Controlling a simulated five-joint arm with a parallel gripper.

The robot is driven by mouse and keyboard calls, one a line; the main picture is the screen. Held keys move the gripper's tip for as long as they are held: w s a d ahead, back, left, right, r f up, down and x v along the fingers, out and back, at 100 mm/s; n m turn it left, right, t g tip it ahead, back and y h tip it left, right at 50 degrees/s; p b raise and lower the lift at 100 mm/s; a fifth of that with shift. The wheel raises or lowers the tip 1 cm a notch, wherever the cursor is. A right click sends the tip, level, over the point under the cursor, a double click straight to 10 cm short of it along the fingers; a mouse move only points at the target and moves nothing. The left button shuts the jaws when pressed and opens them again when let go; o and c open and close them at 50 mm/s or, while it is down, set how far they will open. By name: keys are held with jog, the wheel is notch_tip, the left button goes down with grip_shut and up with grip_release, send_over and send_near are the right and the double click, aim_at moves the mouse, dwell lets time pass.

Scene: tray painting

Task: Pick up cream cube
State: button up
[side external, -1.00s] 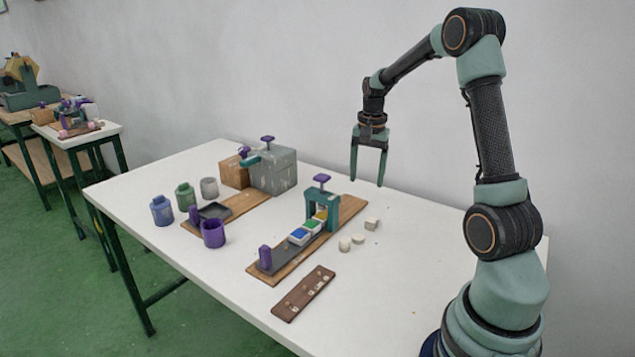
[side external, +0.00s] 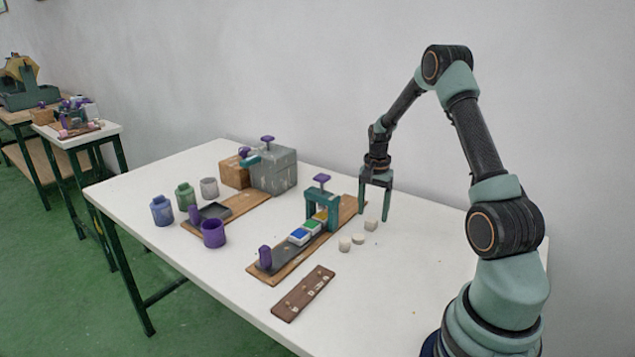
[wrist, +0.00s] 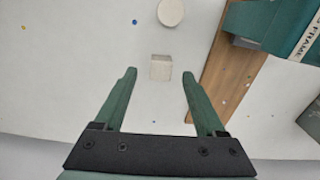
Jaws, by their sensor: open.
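The cream cube (side external: 371,225) stands on the white table, to the right of the wooden board with the green press. In the wrist view the cube (wrist: 161,67) lies ahead of my fingertips, roughly centred between them. My gripper (side external: 374,218) points down just above and around the cube's spot in the side view, with its green fingers apart. The wrist view shows both fingers (wrist: 159,72) open, with nothing held. I cannot tell the exact height of the fingertips over the table.
A brown plank (side external: 303,294) lies nearer the front edge. The table's right part is clear.

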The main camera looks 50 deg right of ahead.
aim_at(372, 220)
notch_tip(372, 220, down, 3)
jog(key=shift+f, duration=0.15)
grip_shut()
